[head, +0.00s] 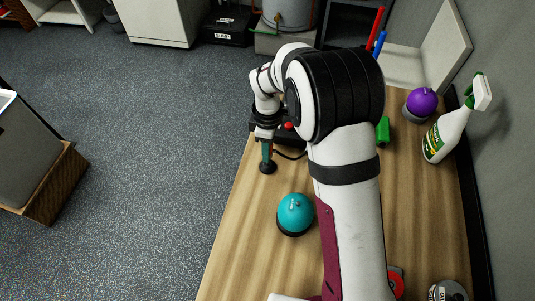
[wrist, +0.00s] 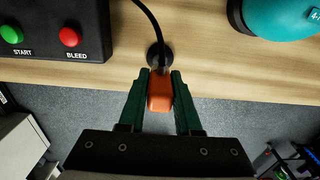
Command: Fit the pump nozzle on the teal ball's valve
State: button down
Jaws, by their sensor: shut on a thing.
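The teal ball (head: 295,213) sits in a dark ring-like stand on the wooden table, left of my arm. A small dark spot, perhaps its valve, shows on its top. The ball also shows at the top right of the wrist view (wrist: 285,14). My gripper (head: 267,152) is above the table's left edge, up and left of the ball in the head view. In the wrist view my gripper (wrist: 161,78) is shut on the orange body of the pump nozzle (wrist: 160,95). A black hose runs from it. Its tip is hidden, over or in a black round holder (wrist: 154,52).
A black pump box (wrist: 50,30) with green START and red BLEED buttons stands near the nozzle. A purple ball (head: 421,102), a spray bottle (head: 447,132) and a green object (head: 383,131) are right of my arm. The wood between nozzle and teal ball looks clear.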

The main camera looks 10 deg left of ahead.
jog(key=d+r, duration=1.1)
jog(key=shift+s+d+r, duration=0.15)
jog(key=shift+s+d, duration=0.15)
jog(key=shift+s, duration=0.05)
jog(key=r, duration=0.2)
send_over(298, 203)
jog(key=shift+f, duration=0.25)
jog(key=shift+f, duration=2.95)
jog(key=shift+f, duration=1.15)
